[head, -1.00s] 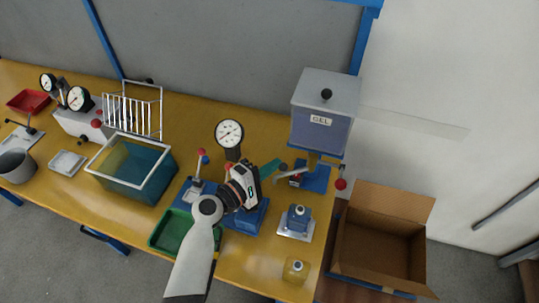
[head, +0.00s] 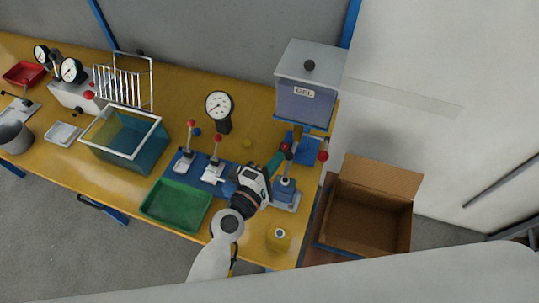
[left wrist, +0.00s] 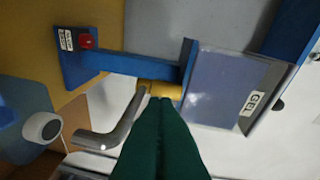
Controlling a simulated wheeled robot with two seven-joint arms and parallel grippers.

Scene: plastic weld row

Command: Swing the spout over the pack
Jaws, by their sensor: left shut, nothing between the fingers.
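The gel tank (head: 305,98) stands on a blue stand at the right end of the bench. Its grey bent spout (left wrist: 112,132) comes out of a yellow fitting (left wrist: 162,90) under the tank in the left wrist view. The blue pack (head: 284,188) with a pale cap sits on a light plate below the tank; the cap (left wrist: 40,127) shows left of the spout's end. My left gripper (head: 284,150) is shut and empty, its green fingers (left wrist: 160,140) beside the spout near the fitting. I cannot tell whether they touch it. My right gripper is out of view.
A yellow capped container (head: 278,238) stands near the front edge. A green tray (head: 178,206), a dial gauge (head: 219,106) and levers stand to the left. An open cardboard box (head: 368,215) is beside the bench.

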